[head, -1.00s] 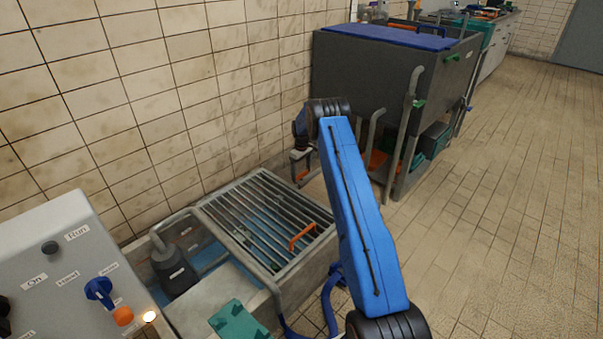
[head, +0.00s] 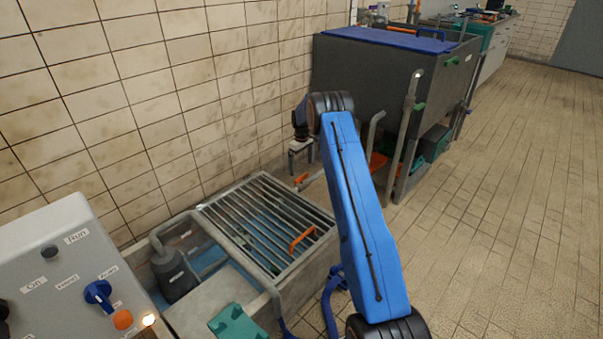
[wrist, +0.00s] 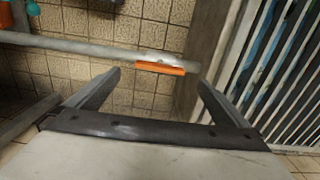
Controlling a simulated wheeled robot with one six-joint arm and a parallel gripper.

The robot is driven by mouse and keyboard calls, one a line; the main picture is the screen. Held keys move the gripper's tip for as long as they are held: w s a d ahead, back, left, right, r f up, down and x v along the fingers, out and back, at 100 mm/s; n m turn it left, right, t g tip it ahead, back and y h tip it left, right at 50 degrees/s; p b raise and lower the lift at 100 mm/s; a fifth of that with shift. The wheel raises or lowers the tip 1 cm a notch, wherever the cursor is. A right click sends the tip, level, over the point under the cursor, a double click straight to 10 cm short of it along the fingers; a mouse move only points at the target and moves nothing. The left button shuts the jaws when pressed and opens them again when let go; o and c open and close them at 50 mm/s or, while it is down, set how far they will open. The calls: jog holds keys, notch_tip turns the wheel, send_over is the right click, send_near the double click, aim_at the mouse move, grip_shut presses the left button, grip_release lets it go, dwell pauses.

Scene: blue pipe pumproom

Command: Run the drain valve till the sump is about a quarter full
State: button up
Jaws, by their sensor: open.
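An orange lever (wrist: 160,68) lies along a grey pipe (wrist: 85,46) in the wrist view. My gripper (wrist: 159,77) is open, with its two fingers spread on either side of the lever; I cannot tell whether they touch it. In the head view my gripper (head: 301,154) hangs behind the sump, just above an orange lever end (head: 301,179). The sump (head: 305,285) is a grey-walled pit under a barred grate (head: 265,225) with an orange handle (head: 302,238). Blue shows between its bars; the fill level is hard to read.
A grey control panel (head: 60,260) with a blue knob (head: 98,292) and a lit lamp (head: 148,320) stands at lower left. A dark pump (head: 172,275) sits beside the grate. A large grey tank (head: 375,85) stands behind. The tiled floor at right (head: 500,230) is clear.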

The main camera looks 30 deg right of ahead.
aim_at(302, 176)
notch_tip(302, 176, up, 11)
dwell(0.3)
jog(key=shift+f, duration=0.15)
dwell(0.3)
